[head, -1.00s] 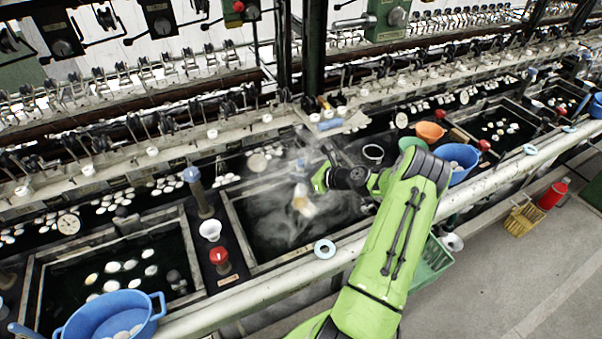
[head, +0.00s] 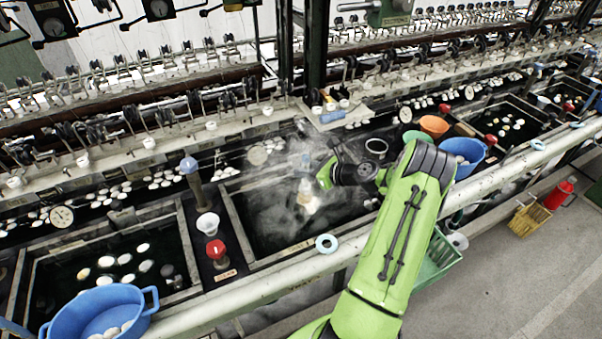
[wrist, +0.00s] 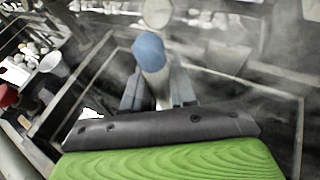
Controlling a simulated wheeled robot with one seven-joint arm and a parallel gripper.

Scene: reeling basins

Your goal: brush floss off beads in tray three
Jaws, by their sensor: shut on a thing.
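My gripper (head: 312,180) is over the steaming middle basin (head: 236,226). It is shut on a pale handle with a rounded blue end, probably the brush (head: 307,192). In the wrist view the fingers (wrist: 156,92) grip the handle of this brush (wrist: 152,75) from both sides. Its lower end is lost in steam and behind my gripper, so I cannot tell whether it touches the water. Any beads or floss in this basin are hidden by steam. Pale rounded pieces (head: 125,259) float in the dark basin to the left. I see no tray numbers that I can read.
A blue bowl (head: 97,312) holding pale pieces stands front left. A red knob (head: 216,249), a white cup (head: 208,224) and a blue-topped post (head: 190,170) stand between the basins. Orange (head: 434,126) and blue bowls (head: 462,152) are right.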

